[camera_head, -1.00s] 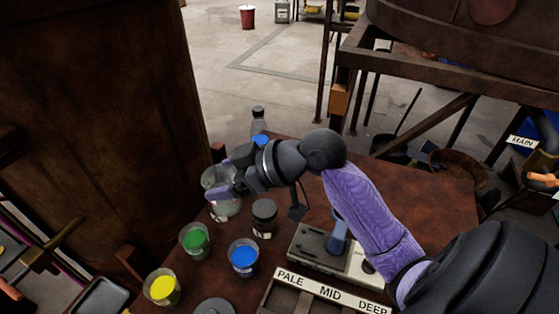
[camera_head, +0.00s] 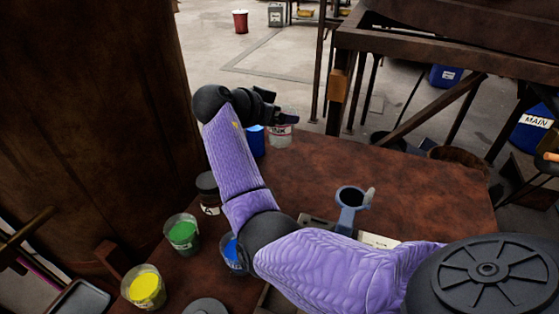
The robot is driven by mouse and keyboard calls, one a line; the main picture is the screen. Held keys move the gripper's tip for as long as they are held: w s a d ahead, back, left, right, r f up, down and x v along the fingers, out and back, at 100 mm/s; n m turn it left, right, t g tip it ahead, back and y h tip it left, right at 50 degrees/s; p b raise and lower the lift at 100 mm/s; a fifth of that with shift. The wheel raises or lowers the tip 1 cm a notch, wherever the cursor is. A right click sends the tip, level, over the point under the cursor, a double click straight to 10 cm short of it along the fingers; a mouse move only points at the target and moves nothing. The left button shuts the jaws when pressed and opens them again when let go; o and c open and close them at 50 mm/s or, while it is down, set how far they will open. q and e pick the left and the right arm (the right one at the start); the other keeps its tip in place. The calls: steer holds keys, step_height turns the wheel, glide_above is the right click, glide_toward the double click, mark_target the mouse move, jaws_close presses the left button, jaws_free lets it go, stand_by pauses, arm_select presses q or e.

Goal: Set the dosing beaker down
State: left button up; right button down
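The dosing beaker (camera_head: 281,134), clear with a pale label, is at the far left corner of the brown table (camera_head: 400,185). My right gripper (camera_head: 288,113), on the purple-sleeved arm from the right, is at its upper part and appears shut on it. The fingers partly hide its rim. The beaker looks upright; I cannot tell whether its base touches the table. My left gripper is out of view.
A blue-filled bottle (camera_head: 256,142) stands just left of the beaker. Green (camera_head: 182,234), yellow (camera_head: 144,288) and blue (camera_head: 233,254) cups and a dark-lidded jar (camera_head: 208,193) line the left side. A blue ring holder (camera_head: 350,199) stands mid-table. The table's right part is clear.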

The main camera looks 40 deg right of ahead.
mark_target(272, 134)
step_height(272, 134, down, 5)
steer(key=shift+f+b, duration=0.15)
steer(key=shift+b, duration=0.85)
step_height(272, 134, down, 9)
steer(key=b, duration=0.3)
steer(key=shift+f, duration=0.2)
steer(key=shift+r, duration=0.15)
jaws_free()
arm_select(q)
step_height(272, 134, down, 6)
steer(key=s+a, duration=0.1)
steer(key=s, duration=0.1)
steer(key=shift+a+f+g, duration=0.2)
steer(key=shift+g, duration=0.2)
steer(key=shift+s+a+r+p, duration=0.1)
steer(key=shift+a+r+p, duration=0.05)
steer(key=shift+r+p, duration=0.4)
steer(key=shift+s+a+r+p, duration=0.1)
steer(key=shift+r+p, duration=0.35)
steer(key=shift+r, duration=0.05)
arm_select(e)
steer(key=v, duration=0.7)
steer(key=shift+a, duration=0.25)
